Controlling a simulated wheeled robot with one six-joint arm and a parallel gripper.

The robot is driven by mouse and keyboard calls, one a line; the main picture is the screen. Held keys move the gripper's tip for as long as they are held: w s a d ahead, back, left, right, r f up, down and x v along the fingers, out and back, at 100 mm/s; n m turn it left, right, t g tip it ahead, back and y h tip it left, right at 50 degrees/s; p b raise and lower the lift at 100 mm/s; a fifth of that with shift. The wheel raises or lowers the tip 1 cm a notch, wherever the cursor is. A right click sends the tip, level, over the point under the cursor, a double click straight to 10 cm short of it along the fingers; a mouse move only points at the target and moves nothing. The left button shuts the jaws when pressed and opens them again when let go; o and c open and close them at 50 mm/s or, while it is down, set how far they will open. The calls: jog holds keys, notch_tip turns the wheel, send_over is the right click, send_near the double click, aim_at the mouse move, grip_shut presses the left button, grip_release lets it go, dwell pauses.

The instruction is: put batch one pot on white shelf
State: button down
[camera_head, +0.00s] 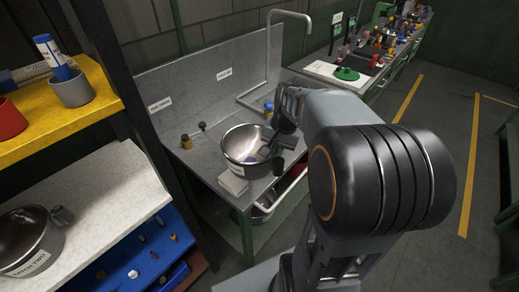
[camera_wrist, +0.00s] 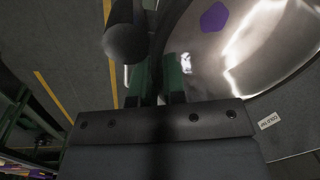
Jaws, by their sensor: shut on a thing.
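A shiny metal pot (camera_head: 240,142) is at the grey counter with the sink, in the middle of the head view. The white shelf (camera_head: 115,195) is at left, below a yellow shelf. Another metal pot (camera_head: 32,238), labelled batch two, sits at its near left.
The yellow shelf (camera_head: 60,125) above holds a red cup (camera_head: 10,118) and a grey cup (camera_head: 72,90). A dark post (camera_head: 105,50) stands between shelves and counter. A tall faucet (camera_head: 272,50) rises behind the pot. The white shelf's right part is bare.

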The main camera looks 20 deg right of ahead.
jog(key=w, duration=0.2)
jog(key=w+d+f+p, duration=0.1)
jog(key=w, duration=0.1)
jog(key=w+d+f, duration=0.1)
jog(key=shift+w+d+f, duration=0.2)
jog(key=shift+w+f, duration=0.05)
jog(key=shift+w, duration=0.15)
jog(key=w+d+f+p, duration=0.2)
jog(key=w+f, duration=0.3)
jog(key=f, duration=0.4)
jog(key=shift+w+f, duration=0.25)
jog(key=shift+f, duration=0.05)
jog(key=shift+f, duration=0.2)
jog(key=c, duration=1.2)
grip_release()
